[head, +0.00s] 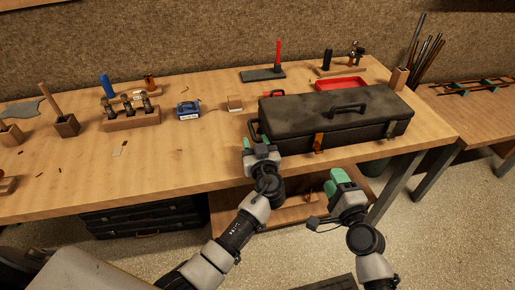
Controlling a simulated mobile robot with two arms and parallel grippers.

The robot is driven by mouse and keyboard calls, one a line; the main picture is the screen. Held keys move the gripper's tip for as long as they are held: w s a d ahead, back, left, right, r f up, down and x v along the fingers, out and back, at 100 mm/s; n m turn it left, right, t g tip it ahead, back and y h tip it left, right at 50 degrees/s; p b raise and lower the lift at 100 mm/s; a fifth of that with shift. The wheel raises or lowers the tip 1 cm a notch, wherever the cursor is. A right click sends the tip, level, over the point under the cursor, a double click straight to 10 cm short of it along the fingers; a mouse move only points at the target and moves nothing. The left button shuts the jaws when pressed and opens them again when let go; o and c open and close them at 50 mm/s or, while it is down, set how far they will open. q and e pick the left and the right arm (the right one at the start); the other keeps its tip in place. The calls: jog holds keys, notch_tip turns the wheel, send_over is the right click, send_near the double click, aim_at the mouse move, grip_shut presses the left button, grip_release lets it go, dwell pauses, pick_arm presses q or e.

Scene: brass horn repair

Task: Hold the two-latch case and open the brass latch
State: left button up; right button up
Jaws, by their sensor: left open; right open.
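The black two-latch case (335,112) lies shut on the workbench at the right, with a carrying handle on its lid. The brass latch (318,142) is on its front face, left of centre. A second, dark latch (390,130) is further right on the same face. A side handle (253,130) stands out at the case's left end. My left gripper (256,142) is open at that left end, close to the side handle; I cannot tell if they touch. My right gripper (334,183) is open and empty, in front of the bench edge, below and apart from the brass latch.
A red tray (341,84) and a dark block with a red-handled tool (278,56) are behind the case. A blue device (188,110) and a small wooden block (235,103) stand to its left. The bench front left of my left gripper is mostly clear.

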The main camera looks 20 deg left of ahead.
pick_arm(q)
grip_shut()
dwell(1.4)
